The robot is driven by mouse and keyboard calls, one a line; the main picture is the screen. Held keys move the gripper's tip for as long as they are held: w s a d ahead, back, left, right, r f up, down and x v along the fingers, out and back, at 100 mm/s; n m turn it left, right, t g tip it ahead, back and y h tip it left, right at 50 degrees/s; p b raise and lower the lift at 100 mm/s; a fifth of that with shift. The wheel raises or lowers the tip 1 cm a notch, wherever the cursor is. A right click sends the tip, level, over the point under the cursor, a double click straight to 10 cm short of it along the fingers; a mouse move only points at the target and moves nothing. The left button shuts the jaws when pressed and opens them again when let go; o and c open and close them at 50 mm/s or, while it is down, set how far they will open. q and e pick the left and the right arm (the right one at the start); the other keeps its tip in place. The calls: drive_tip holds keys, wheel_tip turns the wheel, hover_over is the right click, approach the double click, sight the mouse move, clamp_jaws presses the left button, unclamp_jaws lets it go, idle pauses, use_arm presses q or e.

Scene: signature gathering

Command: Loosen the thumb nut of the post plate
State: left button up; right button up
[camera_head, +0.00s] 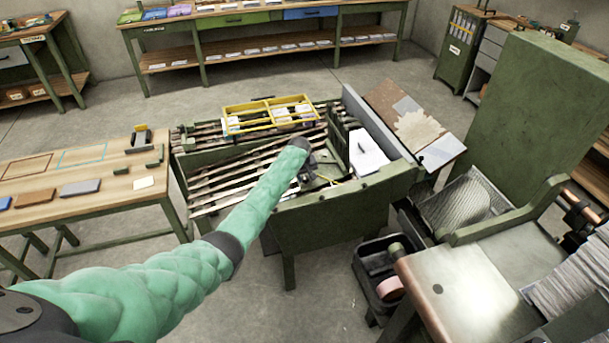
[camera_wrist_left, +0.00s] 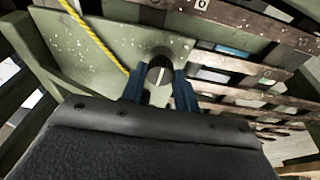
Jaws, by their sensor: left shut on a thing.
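The thumb nut (camera_wrist_left: 158,72) is a dark round knob with a pale line across its face. It stands on the speckled green post plate (camera_wrist_left: 110,50), seen in the left wrist view. My left gripper (camera_wrist_left: 160,88) is shut on the thumb nut, with one blue finger on each side of it. In the head view my left gripper (camera_head: 308,170) is at the green slatted bench, and the nut is hidden behind it. My right gripper is in neither view.
A yellow cord (camera_wrist_left: 95,37) runs along the plate. Wooden slats (camera_head: 240,172) lie left of the gripper, with a yellow divided tray (camera_head: 268,101) behind. White paper sheets (camera_head: 368,152) lie to the right. A large green machine (camera_head: 530,120) stands further right.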

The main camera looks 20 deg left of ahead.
use_arm(q)
drive_tip(key=shift+w+r, duration=0.15)
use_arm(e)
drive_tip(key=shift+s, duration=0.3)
use_arm(q)
drive_tip(key=o, duration=0.8)
drive_tip(key=shift+o, duration=0.8)
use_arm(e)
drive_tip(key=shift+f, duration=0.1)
